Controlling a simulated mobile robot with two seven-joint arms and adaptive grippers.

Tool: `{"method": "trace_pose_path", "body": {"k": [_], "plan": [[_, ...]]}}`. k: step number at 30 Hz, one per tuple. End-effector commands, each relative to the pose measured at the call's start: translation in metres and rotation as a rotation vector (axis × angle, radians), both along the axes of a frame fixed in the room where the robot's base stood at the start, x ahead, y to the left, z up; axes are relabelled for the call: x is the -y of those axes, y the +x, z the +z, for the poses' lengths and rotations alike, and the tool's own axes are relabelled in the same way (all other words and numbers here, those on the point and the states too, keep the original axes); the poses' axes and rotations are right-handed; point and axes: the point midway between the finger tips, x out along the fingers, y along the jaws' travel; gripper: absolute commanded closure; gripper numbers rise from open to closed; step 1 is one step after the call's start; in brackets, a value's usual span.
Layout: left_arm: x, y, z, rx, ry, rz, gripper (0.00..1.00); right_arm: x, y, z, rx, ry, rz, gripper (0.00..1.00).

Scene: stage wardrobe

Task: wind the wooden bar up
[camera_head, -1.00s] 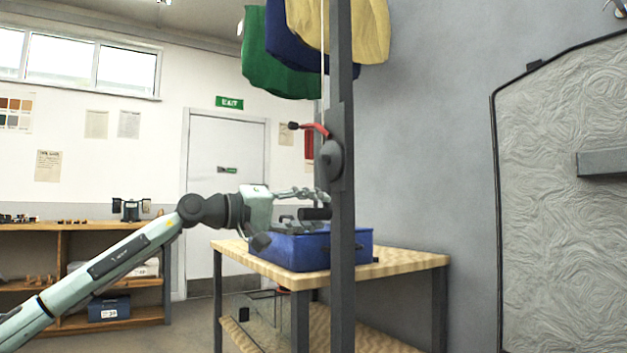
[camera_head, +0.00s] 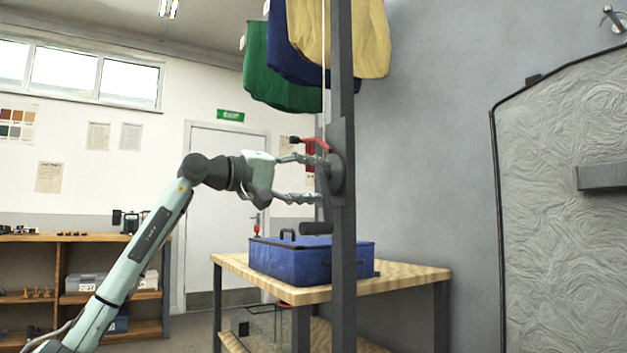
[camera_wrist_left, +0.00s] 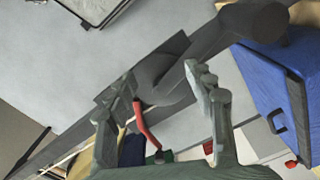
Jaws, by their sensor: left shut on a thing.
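The winch is on a dark upright post (camera_head: 342,265), with a round hub (camera_head: 335,172), a red lever (camera_head: 318,141) above it and a crank arm running down to a dark cylindrical handle (camera_head: 316,228). My left gripper (camera_head: 318,178) is at the hub, above the handle, its fingers spread and closed against part of the winch; the exact contact is unclear. In the left wrist view the red lever (camera_wrist_left: 146,125) lies between the fingers and the handle (camera_wrist_left: 255,18) beyond them. A cord (camera_head: 322,65) runs up the post. Hanging garments (camera_head: 350,35) show at top; the wooden bar is out of view.
A blue case (camera_head: 300,262) stands on a wooden table (camera_head: 405,282) behind the post. A large grey textured panel (camera_head: 560,240) stands at right. A shelf unit (camera_head: 60,240) and a door (camera_head: 215,170) are at the back.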

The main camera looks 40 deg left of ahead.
Motion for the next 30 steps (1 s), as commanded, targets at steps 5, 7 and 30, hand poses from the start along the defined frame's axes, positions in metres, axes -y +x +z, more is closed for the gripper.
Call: {"method": "trace_pose_path", "body": {"k": [5,7,30], "plan": [[0.002,0.001,0.005,0.01,-0.002,-0.002,0.56,0.0,0.0,0.0,0.0,0.0,0.0,0.6],[0.002,0.001,0.004,0.009,-0.002,-0.002,0.56,0.0,0.0,0.0,0.0,0.0,0.0,0.6],[-0.015,-0.039,0.001,0.003,-0.001,0.002,0.56,0.0,0.0,-0.017,0.0,0.0,0.0,0.6]]}}
